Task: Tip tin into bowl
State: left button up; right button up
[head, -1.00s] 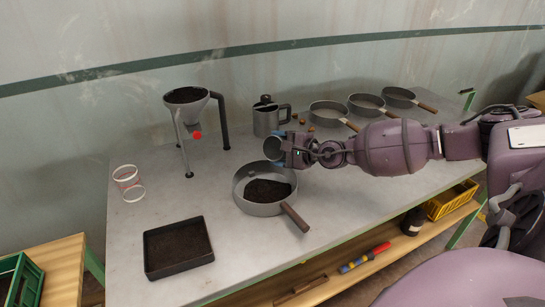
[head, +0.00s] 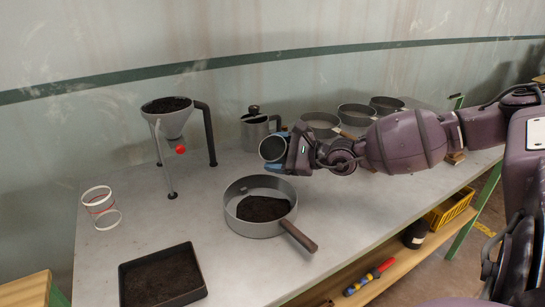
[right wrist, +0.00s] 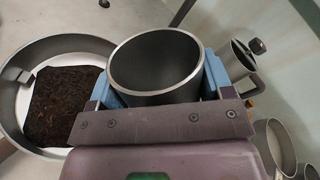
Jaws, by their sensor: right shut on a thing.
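My right gripper (head: 285,152) is shut on a grey open-topped tin (head: 272,148), with blue finger pads on either side. In the head view the tin leans with its mouth toward the left and me, above and behind a round grey pan. In the right wrist view I look into the tin (right wrist: 155,65); I see bare grey inside, with its lower part hidden. The pan (head: 237,218), perhaps the task's bowl, has a wooden handle and holds a dark crumbly heap. It also shows in the right wrist view (right wrist: 88,43). My left gripper is not in view.
A funnel on legs (head: 177,123) with dark fill stands at the back left. A lidded metal jug (head: 255,132) is behind the tin. A black tray (head: 195,292) with dark fill and a clear cup (head: 100,208) are left. Several handled pans (head: 355,113) line the back right.

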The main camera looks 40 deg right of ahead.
aim_at(284, 144)
jog(key=shift+w+d+f+m+y+b, duration=0.1)
jog(key=shift+d+m+y+b, duration=0.1)
jog(key=shift+d+m, duration=0.25)
jog(key=shift+w+d+m+y+b, duration=0.1)
jog(key=shift+d+m+b, duration=0.15)
jog(key=shift+m, duration=0.2)
jog(key=shift+w+d+m+t+y+b, duration=0.2)
jog(key=shift+d+m+t+y+b, duration=0.1)
jog(key=shift+d+m, duration=0.8)
jog(key=shift+w+d+m, duration=0.1)
jog(key=shift+d+m, duration=0.35)
jog(key=shift+m, duration=0.35)
jog(key=shift+w+d+m+y, duration=0.1)
jog(key=shift+d+m+y, duration=0.25)
jog(key=shift+m, duration=0.25)
jog(key=shift+r, duration=0.25)
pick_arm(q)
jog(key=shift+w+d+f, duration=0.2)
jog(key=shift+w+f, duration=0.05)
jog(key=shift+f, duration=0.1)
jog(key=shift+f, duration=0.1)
pick_arm(e)
jog(key=shift+r, duration=0.1)
